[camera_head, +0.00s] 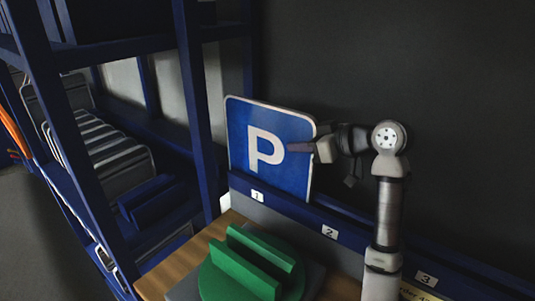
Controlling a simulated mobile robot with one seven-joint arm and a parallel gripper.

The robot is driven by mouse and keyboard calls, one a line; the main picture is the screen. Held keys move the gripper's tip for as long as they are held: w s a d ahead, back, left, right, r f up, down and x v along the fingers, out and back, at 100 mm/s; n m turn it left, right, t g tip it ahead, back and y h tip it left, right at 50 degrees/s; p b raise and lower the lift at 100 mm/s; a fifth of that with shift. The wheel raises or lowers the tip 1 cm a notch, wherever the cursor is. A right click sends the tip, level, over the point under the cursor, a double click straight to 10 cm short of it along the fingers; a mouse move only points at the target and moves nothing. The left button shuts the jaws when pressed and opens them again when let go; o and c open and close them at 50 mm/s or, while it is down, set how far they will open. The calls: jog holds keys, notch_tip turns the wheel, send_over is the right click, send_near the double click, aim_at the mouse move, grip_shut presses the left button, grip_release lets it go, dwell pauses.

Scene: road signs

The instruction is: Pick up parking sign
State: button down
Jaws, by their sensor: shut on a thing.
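The parking sign (268,150) is a blue square with rounded corners, a white border and a white letter P. It stands nearly upright against the dark wall, behind the blue ledge at the label 1. My gripper (303,148) reaches in from the right at the sign's right edge. It is shut on the sign, with one finger showing across the blue face just right of the P. The other finger is hidden behind the sign.
A blue shelf rack (196,105) stands close on the left, holding striped and grey panels. The blue ledge (360,235) carries numbered labels 1, 2 and 3.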

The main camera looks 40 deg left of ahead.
jog(key=shift+r, duration=0.15)
notch_tip(320, 180, up, 20)
jog(key=b, duration=0.2)
jog(key=shift+b, duration=0.4)
dwell(0.3)
dwell(0.8)
